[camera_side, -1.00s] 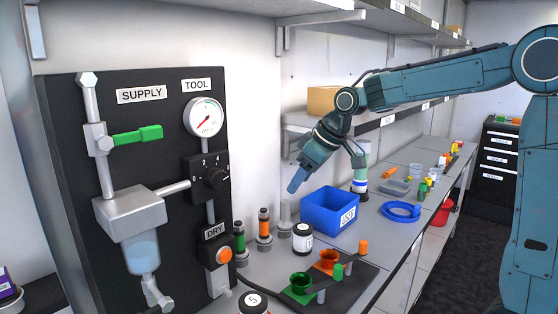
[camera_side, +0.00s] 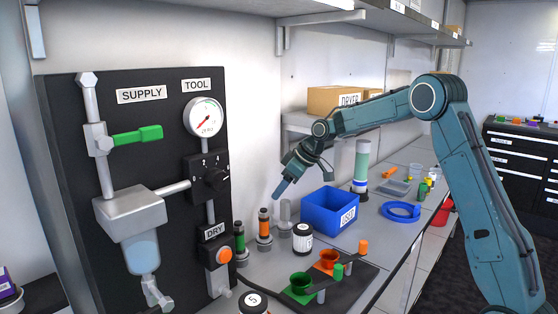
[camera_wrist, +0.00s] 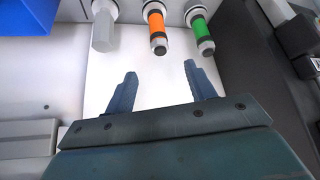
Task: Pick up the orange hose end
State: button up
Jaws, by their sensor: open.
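The orange hose end (camera_side: 264,223) stands upright in a round holder on the bench, between a green-banded hose end (camera_side: 239,237) and a plain grey one (camera_side: 285,213). In the wrist view the orange hose end (camera_wrist: 157,31) is at the top centre, with the green one (camera_wrist: 203,30) to its right and the grey one (camera_wrist: 104,31) to its left. My gripper (camera_side: 277,196) is above the row of hose ends in the side view. In the wrist view its two fingers (camera_wrist: 160,78) are spread apart with nothing between them, and the orange hose end lies beyond the fingertips.
A blue bin (camera_side: 331,211) stands right of the hose ends. A white jar (camera_side: 302,238) with a dark lid is in front. The black supply panel (camera_side: 70,160) rises at left. Green and orange cups (camera_side: 301,283) sit on a dark mat at the front.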

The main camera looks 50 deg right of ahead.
aim_at(266, 210)
jog(key=shift+x, duration=4.3)
jog(key=shift+a, duration=0.1)
jog(key=shift+x, duration=2.55)
jog(key=shift+s+f, duration=0.1)
jog(key=shift+s, duration=0.05)
grip_shut()
